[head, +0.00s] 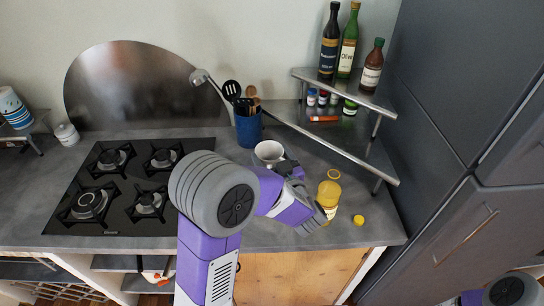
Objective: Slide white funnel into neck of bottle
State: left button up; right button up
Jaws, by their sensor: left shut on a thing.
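The white funnel (268,149) is up and to the left of the bottle, its wide round mouth facing up. My left gripper (284,166) is shut on the funnel at its lower right side, and the dark fingers and wrist hide its spout. The yellow bottle (329,193) stands upright on the counter, to the right of my left wrist. Its narrow top shows no cap, and part of its lower left side is hidden by my wrist. The funnel is apart from the bottle. My right gripper is out of view; only a part of my right arm shows at the bottom right.
A yellow cap (358,220) lies right of the bottle on the grey counter (290,238). A blue utensil holder (248,130) stands behind the funnel. A metal corner shelf (345,152) with jars and bottles rises behind. The gas hob (125,185) is at left.

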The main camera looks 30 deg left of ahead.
pick_arm(q)
jog(key=shift+f+b, duration=1.1)
jog(key=shift+f, duration=0.4)
jog(key=o, duration=0.8)
jog(key=shift+o, duration=0.2)
jog(key=v, duration=0.7)
jog(key=shift+s+d, duration=0.2)
jog(key=shift+d, duration=0.05)
